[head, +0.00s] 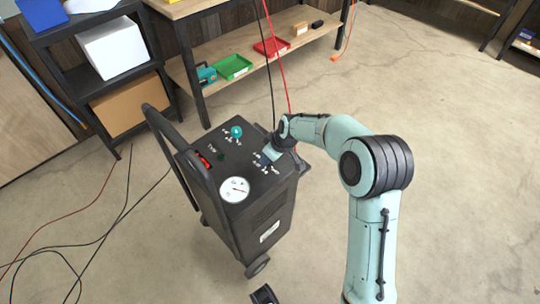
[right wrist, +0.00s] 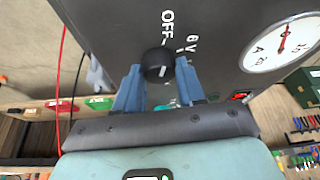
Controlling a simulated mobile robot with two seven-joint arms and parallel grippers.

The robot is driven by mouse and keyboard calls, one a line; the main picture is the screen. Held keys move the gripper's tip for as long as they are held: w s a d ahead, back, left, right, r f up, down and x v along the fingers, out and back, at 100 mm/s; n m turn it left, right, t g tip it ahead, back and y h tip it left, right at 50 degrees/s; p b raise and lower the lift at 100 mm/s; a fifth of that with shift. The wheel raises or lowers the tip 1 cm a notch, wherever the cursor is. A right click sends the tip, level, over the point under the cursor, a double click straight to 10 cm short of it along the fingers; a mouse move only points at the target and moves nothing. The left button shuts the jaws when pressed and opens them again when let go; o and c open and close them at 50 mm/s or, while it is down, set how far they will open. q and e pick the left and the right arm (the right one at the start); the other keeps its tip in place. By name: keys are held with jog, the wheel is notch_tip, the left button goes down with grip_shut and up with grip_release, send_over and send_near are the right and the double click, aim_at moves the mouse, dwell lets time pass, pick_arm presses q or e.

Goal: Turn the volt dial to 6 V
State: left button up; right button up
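The volt dial (right wrist: 157,63) is a small black knob with a white mark on the dark cart top, seen in the right wrist view. White "OFF" and "6 V" labels are printed beside it. The mark seems to lean toward "OFF", but it is too small to be sure. My right gripper (right wrist: 159,72) has its two blue fingers on either side of the knob, with small gaps showing. In the head view my right gripper (head: 271,153) is over the right side of the cart top (head: 215,165) and hides the dial.
A round white gauge (head: 234,190), a teal knob (head: 236,131) and red terminals (head: 204,163) share the cart top. A black handle (head: 180,143) rises along its left side. Red and black cables hang behind. Shelves stand at the back; the floor on the right is clear.

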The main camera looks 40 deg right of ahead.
jog(key=shift+a+r+m+p, duration=0.1)
jog(key=shift+m+p, duration=0.4)
jog(key=shift+p, duration=0.1)
jog(key=m+h+p, duration=0.2)
jog(key=m+p, duration=0.2)
jog(key=shift+a+r+p, duration=0.1)
jog(key=shift+a+p, duration=0.05)
jog(key=shift+p, duration=0.2)
jog(key=shift+m+h+p, duration=0.3)
jog(key=shift+m+p, duration=0.5)
jog(key=shift+p, duration=0.05)
jog(key=shift+m+p, duration=0.3)
pick_arm(q)
notch_tip(320, 180, up, 9)
jog(key=s+g+p, duration=0.1)
jog(key=s+p, duration=0.1)
jog(key=shift+s+d, duration=0.25)
jog(key=shift+s, duration=0.1)
pick_arm(e)
jog(key=shift+m+g+h, duration=0.4)
jog(key=shift+m+h, duration=0.2)
jog(key=shift+m, duration=0.7)
jog(key=shift+f, duration=0.2)
jog(key=o, duration=1)
